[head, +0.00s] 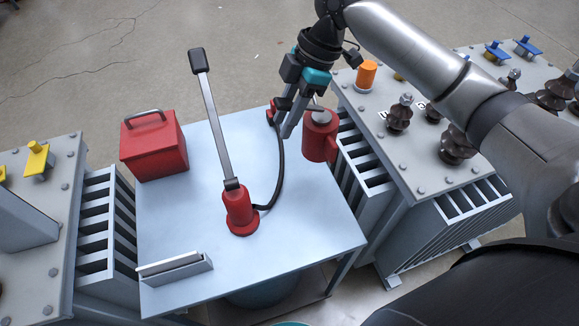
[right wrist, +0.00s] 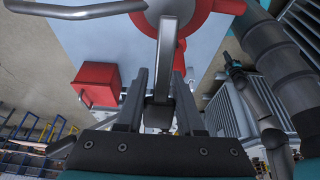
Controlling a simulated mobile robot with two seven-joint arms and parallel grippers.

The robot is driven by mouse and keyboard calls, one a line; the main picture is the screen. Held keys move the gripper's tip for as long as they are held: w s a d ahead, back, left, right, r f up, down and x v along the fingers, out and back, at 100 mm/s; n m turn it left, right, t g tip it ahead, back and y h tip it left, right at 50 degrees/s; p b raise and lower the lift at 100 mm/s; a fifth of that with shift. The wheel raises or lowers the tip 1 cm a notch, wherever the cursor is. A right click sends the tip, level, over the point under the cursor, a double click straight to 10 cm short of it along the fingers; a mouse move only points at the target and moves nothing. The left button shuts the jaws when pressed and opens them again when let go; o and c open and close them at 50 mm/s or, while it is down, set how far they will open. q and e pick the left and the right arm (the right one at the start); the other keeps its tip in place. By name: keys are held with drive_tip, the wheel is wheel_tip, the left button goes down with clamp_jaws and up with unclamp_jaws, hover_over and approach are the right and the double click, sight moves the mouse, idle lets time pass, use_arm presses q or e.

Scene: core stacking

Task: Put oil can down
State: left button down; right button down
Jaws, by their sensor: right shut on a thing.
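The oil can (head: 320,140) is a red cylinder with a grey cone top, over the right edge area of the light table (head: 185,225). My right gripper (head: 288,128) comes down on its left side and is shut on the can's grey handle. In the right wrist view the handle (right wrist: 162,75) runs between the two fingers (right wrist: 160,95), and the red can (right wrist: 208,10) shows at the top edge. The can looks roughly upright. I cannot tell whether its bottom touches the table. My left gripper is not in view.
A red hand pump (head: 240,212) with a tall lever and black hose stands mid-table. A red toolbox (head: 154,150) sits at the back left and a grey tray (head: 175,268) at the front left. Finned grey cabinets flank the table. The table's front right is clear.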

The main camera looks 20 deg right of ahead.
sight(316, 110)
wheel_tip(316, 110, down, 14)
drive_tip(key=b, duration=0.2)
drive_tip(key=shift+r, duration=0.15)
drive_tip(key=c, duration=1)
unclamp_jaws()
drive_tip(key=shift+f, duration=0.2)
drive_tip(key=o, duration=0.5)
drive_tip(key=shift+c, duration=0.2)
drive_tip(key=shift+r, duration=0.1)
drive_tip(key=p+v, duration=0.1)
drive_tip(key=v, duration=1.1)
drive_tip(key=shift+d+r+p, duration=0.1)
drive_tip(key=shift+p, duration=0.25)
